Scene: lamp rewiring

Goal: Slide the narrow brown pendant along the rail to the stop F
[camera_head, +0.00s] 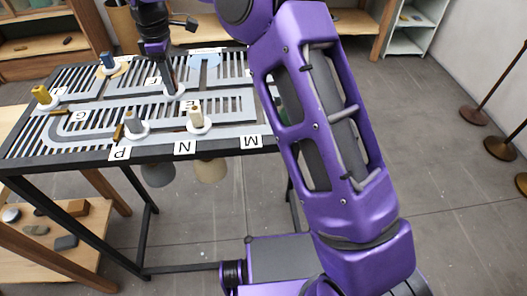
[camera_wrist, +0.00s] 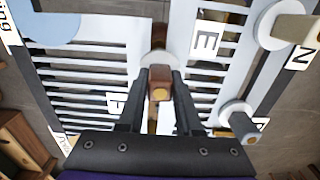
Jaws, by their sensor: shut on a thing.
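The brown pendant's square knob (camera_wrist: 160,88) sits between my gripper's two dark fingers (camera_wrist: 160,92) in the wrist view. Its white collar (camera_wrist: 150,60) lies on the slotted rail top. In the head view my gripper (camera_head: 173,88) is over the middle of the rail table, with the white collar (camera_head: 174,96) just under it. I cannot make out the stop F for certain.
Other knobs on the rail table (camera_head: 75,151) are grey by P (camera_head: 131,122), cream by N (camera_head: 194,115), yellow (camera_head: 42,95) at left and blue (camera_head: 107,60) at back. A grey shade (camera_head: 158,174) and a beige shade (camera_head: 211,171) hang under the front edge.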

